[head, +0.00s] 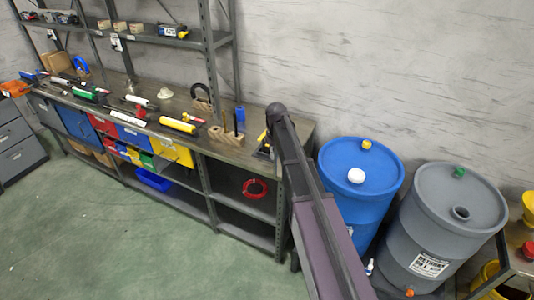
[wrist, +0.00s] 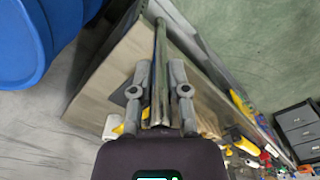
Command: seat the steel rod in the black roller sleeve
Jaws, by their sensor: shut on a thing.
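My gripper (wrist: 160,108) is shut on the steel rod (wrist: 160,55) in the wrist view. The rod is a thin grey bar that runs away from the fingers, over the wooden bench top (wrist: 105,68). In the head view my arm covers the gripper, and I cannot make out the rod there. A thin black upright piece (head: 235,122) stands on a wooden block (head: 226,135) on the bench, left of my arm. I cannot tell whether it is the black roller sleeve. I cannot pick out the sleeve for sure in either view.
A yellow and black item (head: 264,147) lies beside my arm. A blue drum (head: 350,200) and a grey drum (head: 440,240) stand to the right.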

